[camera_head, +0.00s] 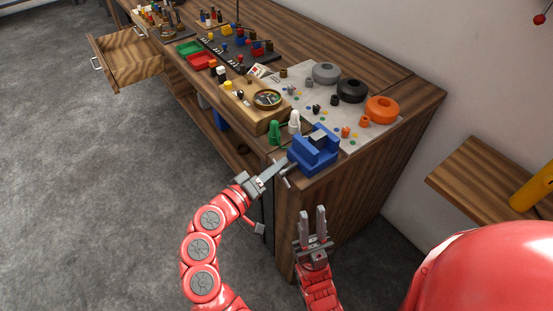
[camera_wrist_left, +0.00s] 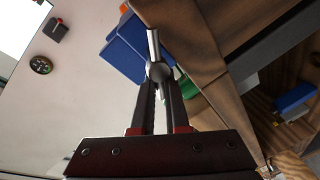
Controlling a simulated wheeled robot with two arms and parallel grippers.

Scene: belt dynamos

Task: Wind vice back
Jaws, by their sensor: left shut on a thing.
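The blue vice (camera_head: 316,150) is at the near corner of the workbench; it also shows in the left wrist view (camera_wrist_left: 126,48). Its metal handle (camera_wrist_left: 154,46) sticks out past the bench's edge, with a rounded hub. My left gripper (camera_head: 280,164) is shut on the handle; in the left wrist view its fingers close around the hub (camera_wrist_left: 158,72). The far side of the hub is hidden. My right gripper (camera_head: 312,210) is open and empty, fingers up, below and to the right of the left one, in front of the bench's end.
Green (camera_head: 274,132) and white (camera_head: 294,122) figures stand next to the vice. Grey, black and orange rings (camera_head: 382,109) lie on a pale mat behind it. A wooden block with a dial (camera_head: 267,98) is farther left. A drawer (camera_head: 130,55) hangs open at far left.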

